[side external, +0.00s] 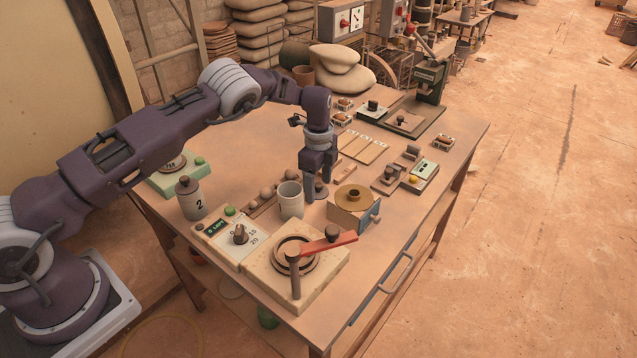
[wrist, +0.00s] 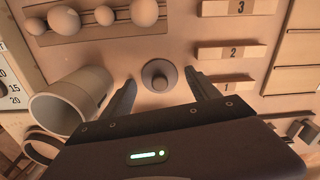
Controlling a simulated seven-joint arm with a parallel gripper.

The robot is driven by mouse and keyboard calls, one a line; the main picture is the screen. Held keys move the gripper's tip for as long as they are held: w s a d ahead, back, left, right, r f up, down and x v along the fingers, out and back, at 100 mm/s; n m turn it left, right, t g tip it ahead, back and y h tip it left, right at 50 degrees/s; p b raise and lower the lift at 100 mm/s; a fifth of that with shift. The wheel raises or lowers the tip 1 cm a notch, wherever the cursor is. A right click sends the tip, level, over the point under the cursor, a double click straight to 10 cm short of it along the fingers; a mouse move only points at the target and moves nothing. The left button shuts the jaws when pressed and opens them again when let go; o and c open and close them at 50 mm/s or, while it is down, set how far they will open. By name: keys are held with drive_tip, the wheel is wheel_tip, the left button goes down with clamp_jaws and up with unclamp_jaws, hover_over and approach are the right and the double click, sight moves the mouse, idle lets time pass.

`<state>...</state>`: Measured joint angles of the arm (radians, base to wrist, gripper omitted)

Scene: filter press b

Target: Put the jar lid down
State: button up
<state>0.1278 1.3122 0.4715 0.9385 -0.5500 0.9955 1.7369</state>
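The jar lid (wrist: 159,75), a small round grey-brown disc with a knob, shows knob-up in the wrist view between my gripper's fingertips (wrist: 160,86). It appears to lie flat on the table, with a gap to the finger on each side. In the side view the lid (side external: 321,189) is partly hidden by my gripper (side external: 314,192), which points down just above the table. My gripper is open with nothing between its fingers touching them. A grey open-topped cup or jar (side external: 291,200) stands close to its left; it also shows in the wrist view (wrist: 62,103).
A wooden box with a round brown top (side external: 354,198) stands close on the right. Several balls on a rack (side external: 263,200) lie left of the cup. A press with a red lever (side external: 322,244) is in front. Numbered wooden strips (wrist: 232,53) lie beyond. A lidded jar marked 2 (side external: 190,200) stands left.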

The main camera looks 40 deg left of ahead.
wheel_tip(320, 180, up, 12)
wheel_tip(320, 180, up, 11)
drive_tip(key=n+t, duration=0.1)
drive_tip(key=n, duration=0.3)
hover_over(318, 185)
drive_tip(key=s, duration=0.3)
drive_tip(key=s+r+n+t+h, duration=0.15)
drive_tip(key=s+r+n, duration=0.25)
drive_tip(key=s+r, duration=0.65)
drive_tip(key=s+d+r+n+t, duration=0.15)
drive_tip(key=s+r+n, duration=0.25)
drive_tip(key=s, duration=0.9)
drive_tip(key=s+f+n, duration=0.2)
drive_tip(key=s, duration=0.5)
drive_tip(key=s+d+f+n+t+y, duration=0.1)
drive_tip(key=s+f+n, duration=0.1)
drive_tip(key=s, duration=0.5)
drive_tip(key=shift+d+f+t, duration=0.15)
drive_tip(key=shift+f+t, duration=0.15)
drive_tip(key=shift+f, duration=0.2)
drive_tip(key=shift+y, duration=0.25)
